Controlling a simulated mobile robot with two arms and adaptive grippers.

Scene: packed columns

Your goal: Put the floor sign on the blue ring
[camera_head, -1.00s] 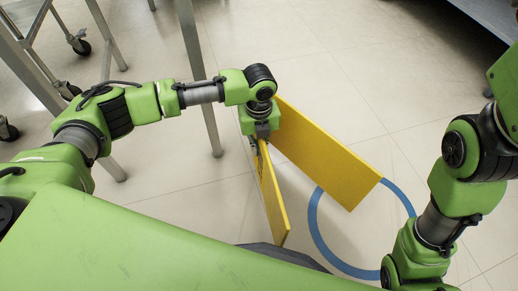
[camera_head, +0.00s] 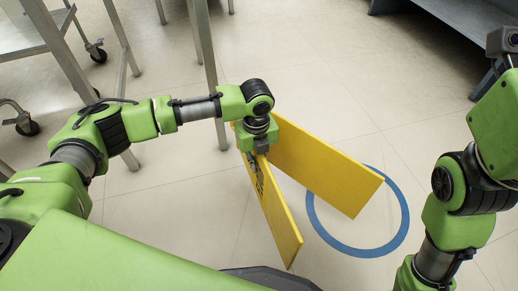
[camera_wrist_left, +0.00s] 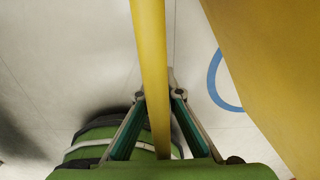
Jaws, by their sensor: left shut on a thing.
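The yellow floor sign (camera_head: 315,163) stands open like a tent, its two panels spread apart. My left gripper (camera_head: 262,154) is shut on the sign's near panel at the top; in the left wrist view the fingers (camera_wrist_left: 158,97) flank that panel's yellow edge (camera_wrist_left: 150,50). The other panel also shows in the left wrist view (camera_wrist_left: 275,60) at the right. The blue ring (camera_head: 365,252) lies flat on the floor, right of the sign. The far panel's lower right corner overlaps the ring's left part in the head view. I cannot tell whether the sign touches the floor.
A metal table leg (camera_head: 208,80) stands just behind my left arm. Wheeled metal frames (camera_head: 80,45) are at the upper left. A grey low shelf (camera_head: 460,25) is at the upper right. My right arm (camera_head: 450,215) is right of the ring. The floor beyond the ring is clear.

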